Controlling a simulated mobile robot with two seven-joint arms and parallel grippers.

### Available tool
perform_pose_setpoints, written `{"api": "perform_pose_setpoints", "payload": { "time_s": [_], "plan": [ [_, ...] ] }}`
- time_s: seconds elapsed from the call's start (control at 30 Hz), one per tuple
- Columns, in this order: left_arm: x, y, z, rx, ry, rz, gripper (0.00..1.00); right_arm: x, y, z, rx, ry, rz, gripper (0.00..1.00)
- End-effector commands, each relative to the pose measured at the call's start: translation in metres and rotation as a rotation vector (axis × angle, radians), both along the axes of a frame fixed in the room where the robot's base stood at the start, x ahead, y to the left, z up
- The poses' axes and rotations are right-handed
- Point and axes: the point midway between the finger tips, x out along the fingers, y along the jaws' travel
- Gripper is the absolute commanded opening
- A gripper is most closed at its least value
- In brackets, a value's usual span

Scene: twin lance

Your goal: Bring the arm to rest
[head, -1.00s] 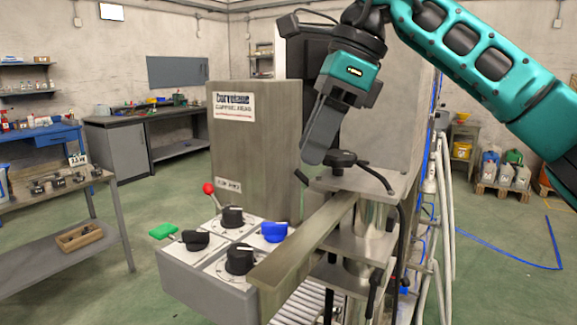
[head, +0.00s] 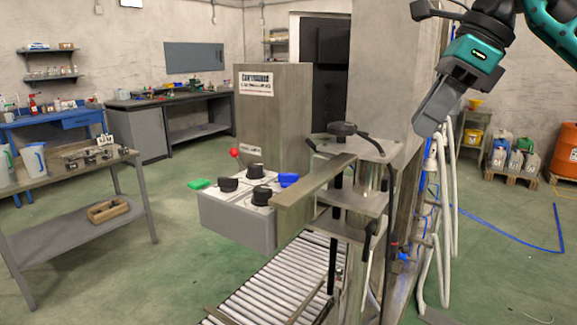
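My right arm comes in from the top right in the head view. Its gripper (head: 430,122) hangs in the air to the right of the machine column, pointing down and left. Its fingers show side-on, so I cannot tell whether they are open or shut. I see nothing held in it. The filling machine (head: 272,110) stands in the middle with a control box (head: 240,222) at its front. The box carries a red-tipped lever (head: 235,153), black knobs, a green handle (head: 199,184) and a blue handle (head: 288,179). My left gripper is not in view.
A roller conveyor (head: 290,275) runs below the control box. A metal table (head: 70,190) with jugs and a wooden tray (head: 108,210) stands at left. White hoses (head: 447,220) hang right of the machine. Canisters on a pallet (head: 512,180) stand at the back right. Green floor lies open between.

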Motion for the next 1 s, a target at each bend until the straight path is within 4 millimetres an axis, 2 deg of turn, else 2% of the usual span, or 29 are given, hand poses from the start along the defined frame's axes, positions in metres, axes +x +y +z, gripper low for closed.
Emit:
{"api": "perform_pose_setpoints", "payload": {
  "time_s": [0.03, 0.1, 0.33, 0.4, 0.73, 0.9, 1.0],
  "plan": [
    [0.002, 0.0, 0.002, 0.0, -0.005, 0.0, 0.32, 0.0, -0.025, 0.001, 0.012, -0.001, -0.051, 0.37],
    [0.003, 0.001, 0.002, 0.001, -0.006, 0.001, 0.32, 0.0, -0.056, 0.001, 0.027, -0.002, -0.114, 0.37],
    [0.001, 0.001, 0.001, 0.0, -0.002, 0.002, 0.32, -0.015, -0.15, -0.003, 0.071, -0.002, -0.31, 0.37],
    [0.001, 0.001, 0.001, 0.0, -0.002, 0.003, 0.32, -0.005, -0.126, -0.024, 0.127, 0.023, -0.277, 0.37],
    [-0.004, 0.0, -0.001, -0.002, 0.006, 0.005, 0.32, 0.015, -0.059, -0.099, 0.48, 0.145, -0.288, 0.37],
    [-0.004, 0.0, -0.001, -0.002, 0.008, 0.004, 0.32, 0.017, -0.027, -0.141, 0.735, 0.262, -0.373, 0.37],
    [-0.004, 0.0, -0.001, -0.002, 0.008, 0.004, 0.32, 0.016, -0.015, -0.164, 0.884, 0.342, -0.453, 0.37]
  ]
}}
